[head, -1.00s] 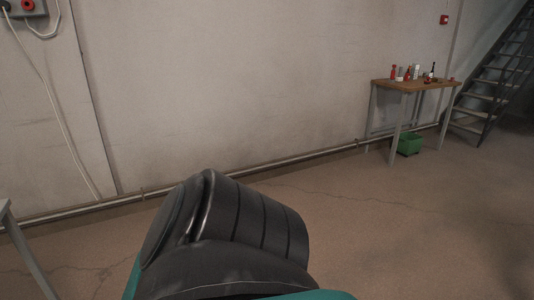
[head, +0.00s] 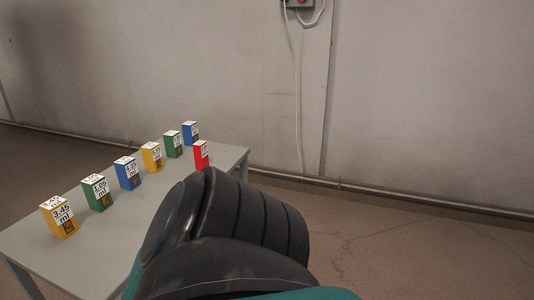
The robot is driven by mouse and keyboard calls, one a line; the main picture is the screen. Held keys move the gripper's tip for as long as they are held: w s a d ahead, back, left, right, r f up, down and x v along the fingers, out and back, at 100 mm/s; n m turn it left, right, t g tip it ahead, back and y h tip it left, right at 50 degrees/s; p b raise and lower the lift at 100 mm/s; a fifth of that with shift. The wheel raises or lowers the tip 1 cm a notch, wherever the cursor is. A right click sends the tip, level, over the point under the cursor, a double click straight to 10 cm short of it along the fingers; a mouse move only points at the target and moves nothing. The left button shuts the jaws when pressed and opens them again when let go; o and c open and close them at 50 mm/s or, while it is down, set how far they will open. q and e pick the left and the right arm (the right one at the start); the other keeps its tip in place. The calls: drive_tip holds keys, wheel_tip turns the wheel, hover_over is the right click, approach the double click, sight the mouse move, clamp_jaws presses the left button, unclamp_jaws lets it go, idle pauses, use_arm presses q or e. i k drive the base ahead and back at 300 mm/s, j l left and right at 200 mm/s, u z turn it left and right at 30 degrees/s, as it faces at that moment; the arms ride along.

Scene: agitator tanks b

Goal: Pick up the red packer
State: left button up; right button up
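The red packer (head: 201,154) is a small upright red box with a white label on top. It stands near the right edge of a grey table (head: 165,205) at the left of the head view. Part of my own arm, dark and ribbed, fills the lower middle in front of the table's right side. Neither of my grippers shows, so I cannot see what they hold.
Several other boxes stand in a row on the table: yellow (head: 59,217), green (head: 97,192), blue (head: 127,173), a second yellow (head: 152,157), a second green (head: 173,144) and a second blue (head: 190,133). A wall with a pipe (head: 400,198) runs behind. The floor at right is clear.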

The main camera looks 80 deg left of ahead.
sight(200, 151)
drive_tip(key=u, duration=3.95)
drive_tip(key=l+u, duration=0.15)
drive_tip(key=u, duration=0.2)
drive_tip(key=i+l+u, duration=0.1)
drive_tip(key=u, duration=0.3)
drive_tip(key=l+u, duration=0.65)
drive_tip(key=k+l+u, duration=0.3)
drive_tip(key=l, duration=0.15)
drive_tip(key=k+l+u, duration=0.2)
drive_tip(key=l, duration=0.25)
drive_tip(key=l+u, duration=0.15)
drive_tip(key=l, duration=0.3)
drive_tip(key=k+l, duration=0.2)
drive_tip(key=l, duration=0.2)
drive_tip(key=k+l+u, duration=0.1)
drive_tip(key=k+l, duration=0.15)
drive_tip(key=l, duration=0.2)
